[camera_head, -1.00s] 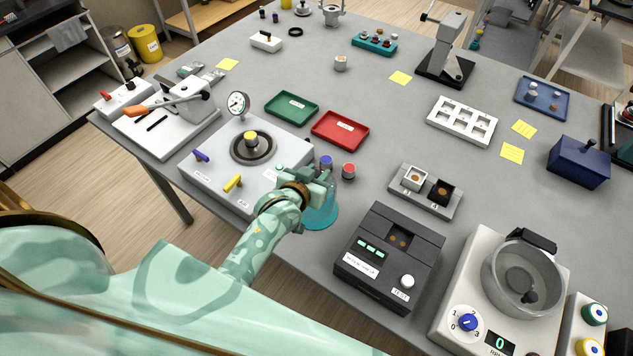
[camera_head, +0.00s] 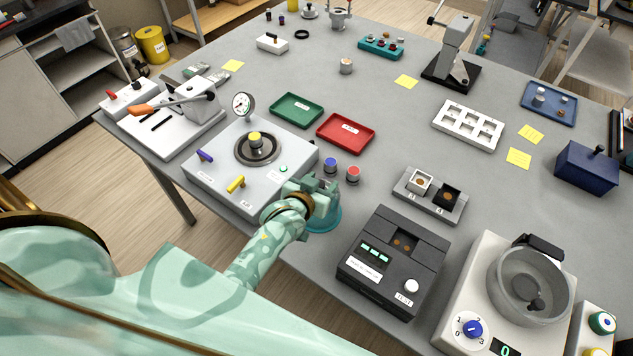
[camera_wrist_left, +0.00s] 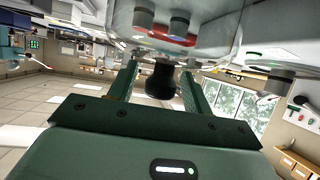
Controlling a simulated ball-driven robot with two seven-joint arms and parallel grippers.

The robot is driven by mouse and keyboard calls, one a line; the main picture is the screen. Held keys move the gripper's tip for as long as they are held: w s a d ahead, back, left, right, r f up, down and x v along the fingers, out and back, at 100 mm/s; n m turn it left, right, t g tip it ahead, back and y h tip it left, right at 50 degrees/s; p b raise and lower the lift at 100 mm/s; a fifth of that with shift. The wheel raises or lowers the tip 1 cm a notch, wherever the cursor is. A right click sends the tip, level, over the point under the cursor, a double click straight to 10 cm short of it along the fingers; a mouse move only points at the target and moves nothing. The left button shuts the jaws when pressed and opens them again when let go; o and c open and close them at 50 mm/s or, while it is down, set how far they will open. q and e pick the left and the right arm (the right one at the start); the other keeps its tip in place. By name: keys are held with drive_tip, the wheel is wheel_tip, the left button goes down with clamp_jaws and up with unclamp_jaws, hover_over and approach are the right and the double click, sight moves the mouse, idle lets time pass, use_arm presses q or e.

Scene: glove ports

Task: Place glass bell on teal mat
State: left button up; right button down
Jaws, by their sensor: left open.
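The glass bell (camera_head: 336,204), a clear dome tinted teal by what lies behind it, is near the table's front edge in the head view. The teal mat (camera_head: 322,228) shows as a round patch beneath it; the bell appears to stand on it, though my gripper covers part of both. My left gripper (camera_head: 325,187) is at the top of the bell. In the left wrist view, its open fingers stand either side of the bell's black knob (camera_wrist_left: 160,80), with gaps visible. My right gripper is not in view.
Blue-capped (camera_head: 330,164) and red-capped (camera_head: 352,173) jars stand just behind the bell. A grey gauge console (camera_head: 225,185) is to its left, and a dark tester box (camera_head: 393,262) close to its right. A red tray (camera_head: 345,133) lies farther back.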

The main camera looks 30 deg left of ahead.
use_arm(q)
drive_tip(key=p+v, duration=0.1)
drive_tip(key=v, duration=1.1)
